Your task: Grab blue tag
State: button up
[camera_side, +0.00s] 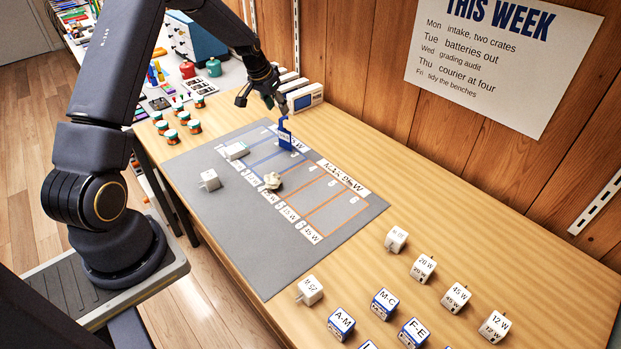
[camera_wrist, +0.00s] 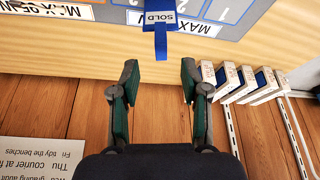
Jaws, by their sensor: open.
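The blue tag (camera_side: 285,138) stands near the back edge of the grey mat in the side view. In the wrist view the blue tag (camera_wrist: 160,38) has a white label reading SOLD and a narrow blue part pointing toward my gripper. The tag looks clear of both fingers. How its base rests is unclear.
White boxes (camera_side: 304,97) stand against the wooden wall behind. Small jars (camera_side: 171,137) sit at left. Several labelled cubes (camera_side: 423,268) stand at front right.

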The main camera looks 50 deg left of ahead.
aim_at(283, 118)
jog(key=x, duration=0.7)
jog(key=shift+w+a+r, duration=0.1)
jog(key=shift+w, duration=0.05)
jog(key=shift+c, duration=0.2)
grip_shut()
